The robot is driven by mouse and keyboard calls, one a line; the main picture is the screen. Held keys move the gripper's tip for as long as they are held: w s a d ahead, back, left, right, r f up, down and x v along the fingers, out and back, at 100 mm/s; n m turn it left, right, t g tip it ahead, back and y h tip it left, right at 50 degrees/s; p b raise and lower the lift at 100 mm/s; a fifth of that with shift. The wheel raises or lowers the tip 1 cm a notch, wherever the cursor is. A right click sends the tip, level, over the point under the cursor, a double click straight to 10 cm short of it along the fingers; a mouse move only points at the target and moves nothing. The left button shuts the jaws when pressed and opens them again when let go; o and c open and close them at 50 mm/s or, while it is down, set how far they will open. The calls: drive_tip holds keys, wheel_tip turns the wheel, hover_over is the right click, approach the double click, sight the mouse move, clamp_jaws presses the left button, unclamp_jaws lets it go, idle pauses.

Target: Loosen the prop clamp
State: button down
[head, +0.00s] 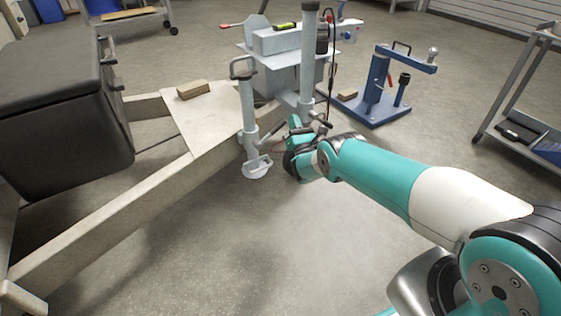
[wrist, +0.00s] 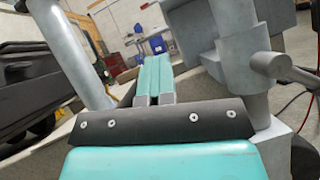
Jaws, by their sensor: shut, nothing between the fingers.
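A grey prop post (head: 248,105) with a top handle and a round foot stands at the trailer frame. A clamp collar with a short dark lever (head: 272,131) sits low on its side. A second, thicker grey post (head: 308,65) stands just behind, with a dark bar near its lower end. My gripper (head: 295,124) is between the two posts, its fingers shut and empty. In the wrist view the shut teal fingers (wrist: 154,75) point between a slanted grey tube (wrist: 72,48) and a grey block with a round stub (wrist: 268,63). Contact with the lever cannot be told.
The beige trailer frame (head: 105,215) runs along the left, with a black box (head: 55,105) on it and a wooden block (head: 193,89). A blue stand (head: 378,105) is behind my arm. A shelf cart (head: 515,90) is at right. Floor in front is clear.

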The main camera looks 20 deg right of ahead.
drive_tip(key=shift+s+a+p, duration=0.15)
drive_tip(key=shift+a+p, duration=0.3)
drive_tip(key=shift+a, duration=0.4)
drive_tip(key=shift+d+r, duration=0.15)
drive_tip(key=shift+r, duration=0.1)
